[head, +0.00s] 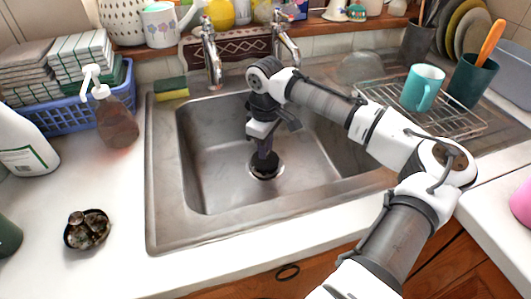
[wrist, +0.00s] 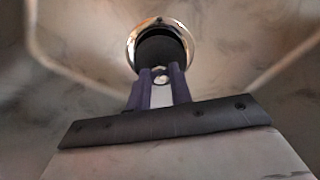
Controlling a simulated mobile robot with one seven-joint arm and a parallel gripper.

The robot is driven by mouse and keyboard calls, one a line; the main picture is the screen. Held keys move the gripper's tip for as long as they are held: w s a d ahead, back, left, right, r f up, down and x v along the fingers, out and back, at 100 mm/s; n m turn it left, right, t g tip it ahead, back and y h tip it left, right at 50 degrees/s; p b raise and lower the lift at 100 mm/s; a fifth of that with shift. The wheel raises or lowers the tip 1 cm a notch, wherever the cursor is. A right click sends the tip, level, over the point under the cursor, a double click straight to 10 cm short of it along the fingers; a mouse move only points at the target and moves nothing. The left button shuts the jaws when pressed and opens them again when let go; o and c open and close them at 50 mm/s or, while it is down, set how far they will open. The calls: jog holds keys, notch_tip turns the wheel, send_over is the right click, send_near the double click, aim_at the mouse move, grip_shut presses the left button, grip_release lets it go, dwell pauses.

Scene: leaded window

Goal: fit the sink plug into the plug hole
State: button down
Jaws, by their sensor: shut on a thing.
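The black sink plug (head: 264,168) is at the plug hole in the sink basin. It also shows in the wrist view (wrist: 159,48), with a small shiny fitting on the side facing me. The bright metal rim of the plug hole (head: 281,175) shows around it; in the wrist view the rim (wrist: 133,38) curves round the plug's far side and flanks. My gripper (head: 264,152) points down into the basin, its fingers (wrist: 160,78) shut on the plug. I cannot tell whether the plug is seated or just above the hole. The hole's opening is hidden.
The steel sink (head: 205,160) has walls close around my gripper. Taps (head: 211,55) stand behind, and a sponge (head: 171,88) lies on the left rim. A drying rack (head: 455,122) with a teal mug (head: 421,88) stands right. A soap bottle (head: 115,122) stands left.

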jog(key=shift+f, duration=1.5)
jog(key=shift+f, duration=0.1)
jog(key=c, duration=1.3)
grip_release()
jog(key=shift+o, duration=0.2)
notch_tip(320, 180, up, 12)
